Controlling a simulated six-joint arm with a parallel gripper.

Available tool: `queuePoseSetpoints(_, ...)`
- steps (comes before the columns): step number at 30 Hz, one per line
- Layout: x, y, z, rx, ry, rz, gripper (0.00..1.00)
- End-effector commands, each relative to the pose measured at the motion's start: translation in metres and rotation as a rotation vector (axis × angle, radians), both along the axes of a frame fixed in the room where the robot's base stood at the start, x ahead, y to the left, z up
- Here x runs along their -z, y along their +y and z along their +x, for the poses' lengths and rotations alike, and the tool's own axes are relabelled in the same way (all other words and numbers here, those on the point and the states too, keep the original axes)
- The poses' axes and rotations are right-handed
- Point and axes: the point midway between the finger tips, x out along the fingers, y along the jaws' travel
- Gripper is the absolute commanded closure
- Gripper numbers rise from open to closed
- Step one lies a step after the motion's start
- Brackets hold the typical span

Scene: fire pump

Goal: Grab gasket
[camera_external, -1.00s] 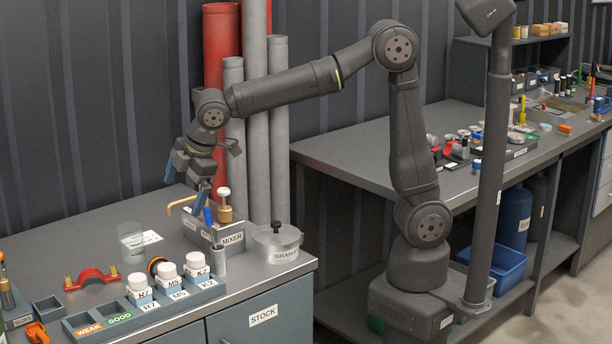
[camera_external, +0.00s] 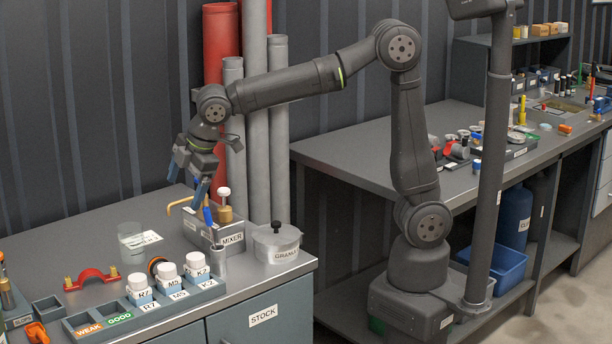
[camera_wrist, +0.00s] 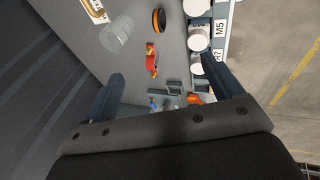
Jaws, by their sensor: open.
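A black and orange ring (camera_external: 155,265), which looks like the gasket, is on the left bench behind the white-capped bottles. It also shows at the top of the wrist view (camera_wrist: 159,19). My gripper (camera_external: 184,195) is open, in the air above the back of the bench near the mixer box, to the right of and higher than the ring. In the wrist view, my two blue fingers (camera_wrist: 162,75) are wide apart, with nothing held between them. The ring is beyond the fingertips.
A red bracket (camera_external: 91,278) and a clear beaker (camera_external: 131,243) are near the ring. White-capped bottles (camera_external: 167,272) stand in a labelled rack in front. The mixer box (camera_external: 230,241) with upright tools is under my gripper, beside a lidded metal pot (camera_external: 276,245).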

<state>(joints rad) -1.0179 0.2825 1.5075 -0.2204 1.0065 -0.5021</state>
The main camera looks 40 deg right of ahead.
Motion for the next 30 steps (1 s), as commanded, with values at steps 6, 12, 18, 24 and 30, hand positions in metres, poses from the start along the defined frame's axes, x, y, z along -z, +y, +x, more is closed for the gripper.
queuePoseSetpoints(6, 0.000, 0.000, 0.000, 0.000, 0.000, 0.000, 0.56)
queuePoseSetpoints(12, 0.000, 0.000, 0.000, 0.000, 0.000, 0.000, 0.56)
queuePoseSetpoints(18, 0.006, 0.005, 0.015, 0.022, 0.042, -0.030, 0.56)
queuePoseSetpoints(24, 0.024, 0.018, 0.055, 0.068, 0.182, -0.113, 0.56)
queuePoseSetpoints(30, 0.040, 0.024, 0.085, 0.086, 0.310, -0.170, 0.56)
